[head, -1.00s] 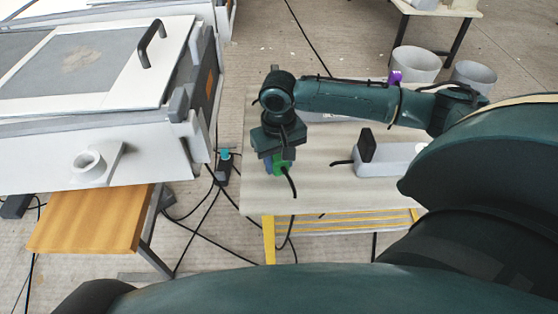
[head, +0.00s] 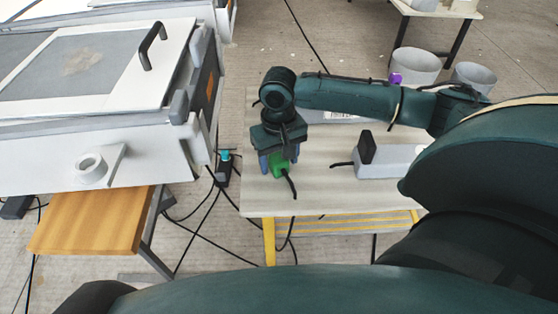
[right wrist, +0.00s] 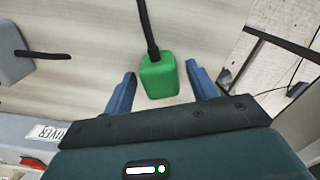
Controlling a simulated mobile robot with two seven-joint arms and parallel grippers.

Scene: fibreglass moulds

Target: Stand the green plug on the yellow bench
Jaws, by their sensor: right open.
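The green plug (head: 280,164) with a black cable is at the left part of the yellow bench (head: 330,200), which has a pale top and yellow legs. My right gripper (head: 279,158) is over the plug, its blue fingers open on either side of it. In the right wrist view the plug (right wrist: 159,77) sits between the spread fingers (right wrist: 160,72), with a gap visible on both sides. It appears to rest on the bench top, though its underside is hidden. My left gripper is not in view.
A grey box with a black plug-like piece (head: 367,147) stands on the bench to the right. Grey buckets (head: 415,64) stand behind. A large white mould (head: 100,110) and a wooden bench (head: 95,222) are at left. Cables lie on the floor between.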

